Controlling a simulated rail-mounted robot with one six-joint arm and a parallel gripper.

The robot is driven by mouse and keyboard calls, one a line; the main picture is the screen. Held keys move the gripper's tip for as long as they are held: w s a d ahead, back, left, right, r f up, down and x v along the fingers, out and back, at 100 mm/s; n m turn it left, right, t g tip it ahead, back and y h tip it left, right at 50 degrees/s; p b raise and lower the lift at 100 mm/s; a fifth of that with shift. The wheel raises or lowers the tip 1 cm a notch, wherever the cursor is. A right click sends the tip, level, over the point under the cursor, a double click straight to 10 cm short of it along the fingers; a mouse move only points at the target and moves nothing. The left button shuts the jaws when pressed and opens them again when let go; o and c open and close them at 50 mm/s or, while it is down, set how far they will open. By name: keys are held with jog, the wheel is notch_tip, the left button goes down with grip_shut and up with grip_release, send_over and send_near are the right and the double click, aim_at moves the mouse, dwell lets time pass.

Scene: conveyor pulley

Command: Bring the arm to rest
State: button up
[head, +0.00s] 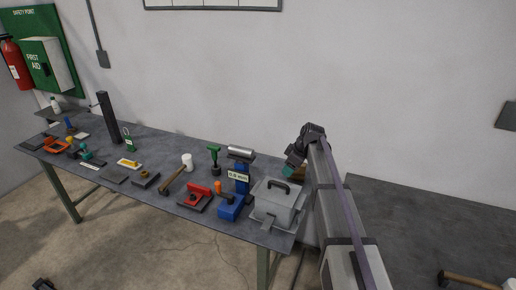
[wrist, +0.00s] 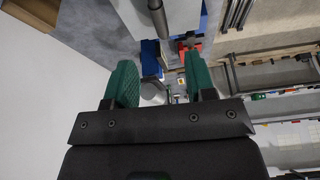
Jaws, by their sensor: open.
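My gripper (head: 289,169) is at the end of my raised arm, above and beyond the right end of the grey workbench (head: 150,150). In the wrist view its two green fingers (wrist: 161,80) stand well apart. Nothing is held between them; the bench and its things show in the gap beyond.
A metal roller (head: 240,152) rests on a blue stand (head: 242,180) left of the box. A red tool (head: 197,196), a hammer (head: 173,179) and several small parts lie further left. A brown box (head: 299,174) shows behind my arm. A wall is behind the bench.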

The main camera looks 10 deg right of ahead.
jog(key=shift+s+d+m, duration=0.1)
jog(key=shift+s+m, duration=0.25)
jog(key=shift+m, duration=0.55)
jog(key=s+a+f+m+g+h+b, duration=0.1)
jog(key=s+m, duration=0.4)
jog(key=s, duration=1.1)
jog(key=s+a+f+m+g+h+b, duration=0.1)
jog(key=s+a+f+m+h+b, duration=0.1)
jog(key=s, duration=1.3)
jog(key=f+m+h, duration=0.1)
jog(key=m, duration=0.1)
jog(key=shift+s+a+f+m, duration=0.35)
jog(key=shift+a+m, duration=0.05)
jog(key=shift+d, duration=0.15)
